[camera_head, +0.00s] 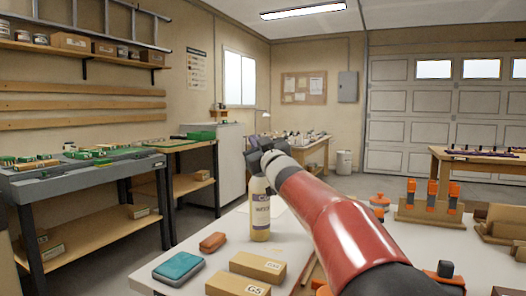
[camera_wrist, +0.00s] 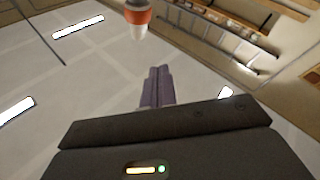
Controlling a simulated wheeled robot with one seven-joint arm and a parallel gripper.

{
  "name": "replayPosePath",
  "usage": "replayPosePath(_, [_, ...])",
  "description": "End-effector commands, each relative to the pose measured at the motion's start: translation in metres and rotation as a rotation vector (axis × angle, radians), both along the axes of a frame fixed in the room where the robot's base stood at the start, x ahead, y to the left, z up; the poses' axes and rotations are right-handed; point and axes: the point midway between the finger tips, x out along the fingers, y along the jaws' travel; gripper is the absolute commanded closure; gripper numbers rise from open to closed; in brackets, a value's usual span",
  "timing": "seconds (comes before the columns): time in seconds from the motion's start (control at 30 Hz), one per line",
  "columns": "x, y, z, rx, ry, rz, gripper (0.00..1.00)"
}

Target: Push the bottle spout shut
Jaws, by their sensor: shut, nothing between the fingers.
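A cream bottle (camera_head: 260,212) with a printed label stands upright on the white table. Its top is hidden behind my gripper (camera_head: 256,148) in the head view. My gripper is at the height of the bottle's top, and I cannot tell there whether it touches. In the wrist view the fingers of my gripper (camera_wrist: 155,86) are together with nothing between them. An orange and white piece (camera_wrist: 138,18) shows beyond the fingertips at the top edge of the wrist view, apart from them in the picture. I cannot tell for sure whether it is the spout.
On the white table (camera_head: 222,262) lie a teal case (camera_head: 179,267), a reddish block (camera_head: 213,242) and cardboard boxes (camera_head: 257,267).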

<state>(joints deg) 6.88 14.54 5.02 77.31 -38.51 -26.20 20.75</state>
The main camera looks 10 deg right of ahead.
Motion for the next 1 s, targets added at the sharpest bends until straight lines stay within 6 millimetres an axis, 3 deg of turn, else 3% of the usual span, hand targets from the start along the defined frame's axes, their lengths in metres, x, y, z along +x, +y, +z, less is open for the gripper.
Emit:
replayPosePath(0.03, [-0.014, -0.009, -0.015, -0.001, 0.007, -0.010, 1.00])
replayPosePath(0.2, [-0.049, -0.018, -0.025, -0.001, 0.004, -0.009, 1.00])
replayPosePath(0.4, [-0.076, -0.024, -0.033, -0.002, 0.005, -0.008, 1.00])
replayPosePath(1.0, [-0.085, -0.026, -0.034, -0.001, 0.003, -0.006, 1.00])
